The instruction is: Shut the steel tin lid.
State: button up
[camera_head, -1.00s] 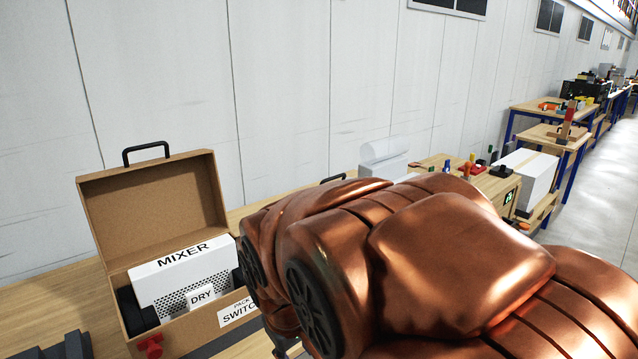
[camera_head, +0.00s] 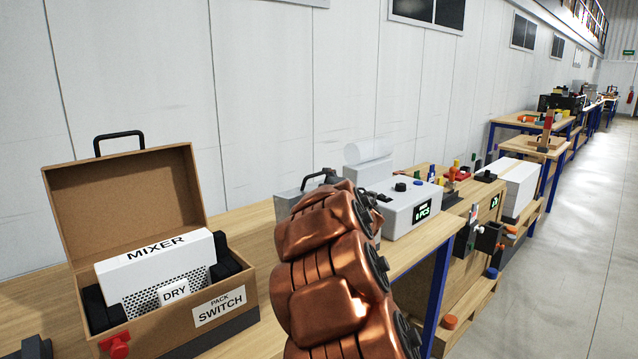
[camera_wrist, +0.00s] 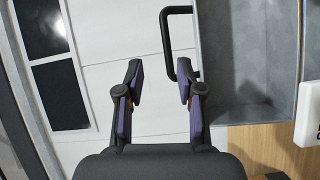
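The steel tin's lid stands open in the wrist view, a grey metal panel (camera_wrist: 237,45) at the right with a black handle (camera_wrist: 166,35) on its left edge. In the head view, part of the grey steel tin (camera_head: 287,200) and a black handle (camera_head: 318,178) show behind my arm; the rest is hidden. My gripper (camera_wrist: 160,82) is open, its two fingers apart with nothing held. The right fingertip overlaps the handle's lower end in the picture; I cannot tell whether they touch.
An open brown case (camera_head: 125,195) holding a white mixer box (camera_head: 160,270) stands on the bench at the left. A white counter device (camera_head: 408,205) stands right of the tin. The wall (camera_head: 270,100) is behind the bench. The floor (camera_head: 560,290) at the right looks clear.

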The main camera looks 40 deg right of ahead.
aim_at(318, 174)
jog(key=shift+w+d+f+n+t+y+p, duration=0.25)
jog(key=shift+w+d+n, duration=0.35)
jog(key=shift+w, duration=0.75)
jog(key=shift+w+d+f+n+t+y+p, duration=0.15)
jog(key=shift+w+d+n+t+y, duration=0.15)
jog(key=shift+w+d, duration=0.8)
jog(key=shift+w+d+f+n+t+y+p, duration=0.15)
jog(key=shift+w+d+n+t+y+p, duration=0.2)
jog(key=shift+w, duration=1.25)
grip_shut()
